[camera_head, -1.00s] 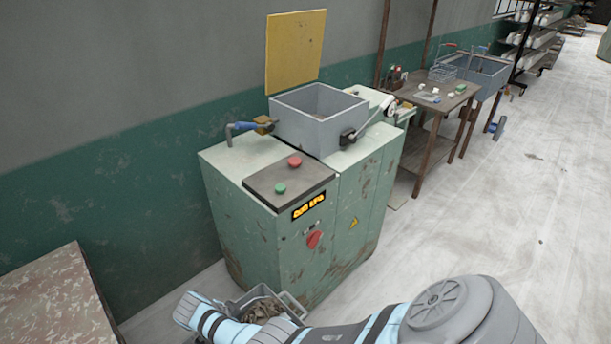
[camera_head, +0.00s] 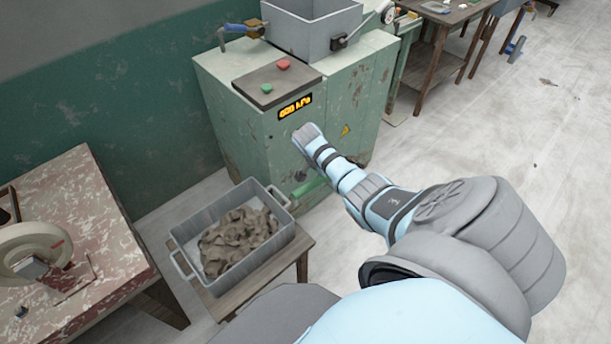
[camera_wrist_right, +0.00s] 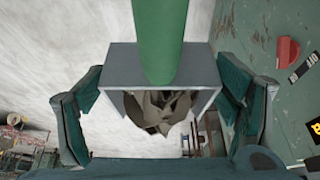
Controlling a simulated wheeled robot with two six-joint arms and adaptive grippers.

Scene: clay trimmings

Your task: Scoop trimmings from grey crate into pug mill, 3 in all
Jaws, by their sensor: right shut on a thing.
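The grey crate (camera_head: 182,232) stands on a small wooden stand and holds a heap of brown clay trimmings (camera_head: 238,243). My right gripper (camera_head: 301,176) is in front of the pug mill (camera_head: 235,130), to the right of the crate. It is shut on the scoop, whose green handle (camera_head: 312,189) shows beside the mill. In the right wrist view, the grey scoop (camera_wrist_right: 120,62) lies between the dark fingers, and trimmings (camera_wrist_right: 157,110) appear to lie in it. The mill's grey hopper (camera_head: 305,35) is on top, its inside mostly out of sight. My left gripper is not in view.
A worn table (camera_head: 100,215) with a round cream device (camera_head: 35,250) stands at the left. A blue-handled part (camera_head: 243,28) and a lever (camera_head: 360,30) flank the hopper. A wooden table (camera_head: 440,45) stands behind the mill.

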